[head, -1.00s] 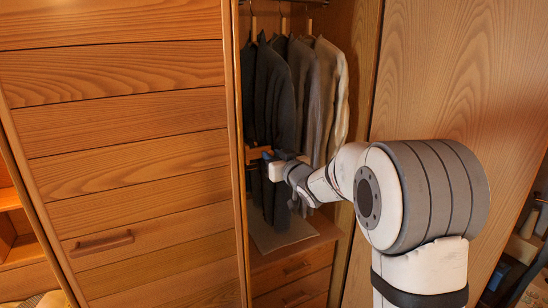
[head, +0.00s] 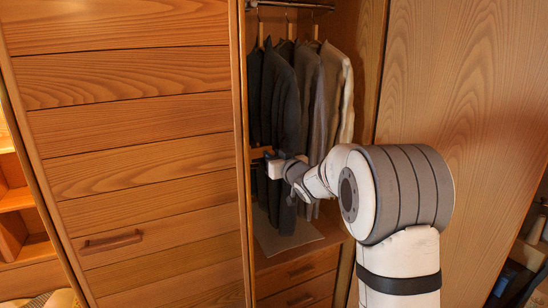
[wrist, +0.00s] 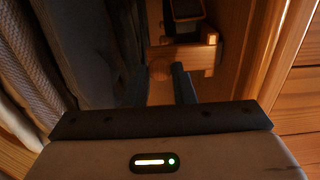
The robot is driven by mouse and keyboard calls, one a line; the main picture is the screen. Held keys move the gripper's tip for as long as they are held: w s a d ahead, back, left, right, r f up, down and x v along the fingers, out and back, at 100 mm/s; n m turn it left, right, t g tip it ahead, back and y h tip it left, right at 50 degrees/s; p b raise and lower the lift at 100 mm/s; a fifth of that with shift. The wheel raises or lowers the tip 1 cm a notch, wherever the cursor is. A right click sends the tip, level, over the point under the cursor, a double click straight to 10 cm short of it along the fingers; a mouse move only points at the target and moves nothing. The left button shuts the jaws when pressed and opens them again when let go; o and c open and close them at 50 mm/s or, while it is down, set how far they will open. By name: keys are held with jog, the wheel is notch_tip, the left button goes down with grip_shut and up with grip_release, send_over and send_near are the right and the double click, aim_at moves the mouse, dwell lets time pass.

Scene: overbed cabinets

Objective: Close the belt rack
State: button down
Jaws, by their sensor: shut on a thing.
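The belt rack (wrist: 185,59) is a wooden piece at the inner left side of the open wardrobe. In the wrist view it lies at the tips of my gripper (wrist: 160,76), with part of its end between the two dark fingers. My gripper is shut on it. A dark looped item, perhaps a belt, (wrist: 186,12) shows beyond the rack.
Dark and pale jackets (head: 283,98) hang from a rail, close beside my gripper. Drawers (head: 303,272) lie below. The slatted door (head: 140,150) stands on the left and a wooden panel (head: 440,90) on the right. My arm fills the room in front.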

jog(key=shift+a+r, duration=0.1)
jog(key=shift+r, duration=0.2)
jog(key=c, duration=1.5)
grip_release()
jog(key=shift+w+f, duration=0.1)
jog(key=shift+w, duration=0.1)
jog(key=shift+c, duration=0.2)
jog(key=shift+o, duration=0.8)
jog(key=shift+w+a+f, duration=0.1)
jog(key=shift+w+f, duration=0.05)
jog(key=shift+o, duration=0.7)
jog(key=b+v, duration=0.1)
jog(key=v, duration=0.7)
jog(key=s+d+f+m+g+h, duration=0.1)
jog(key=s+f+g, duration=0.3)
jog(key=s, duration=0.9)
jog(key=s+d+f+m+g+h, duration=0.1)
jog(key=s+f+g, duration=0.4)
jog(key=s, duration=0.8)
jog(key=s+d+f+m+g+h, duration=0.2)
jog(key=s+d+f+g+h, duration=0.1)
jog(key=s, duration=0.9)
notch_tip(320, 180, down, 2)
jog(key=shift+s+f+g+h+p, duration=0.15)
jog(key=shift+s+g+h+p, duration=0.45)
jog(key=shift+g, duration=0.5)
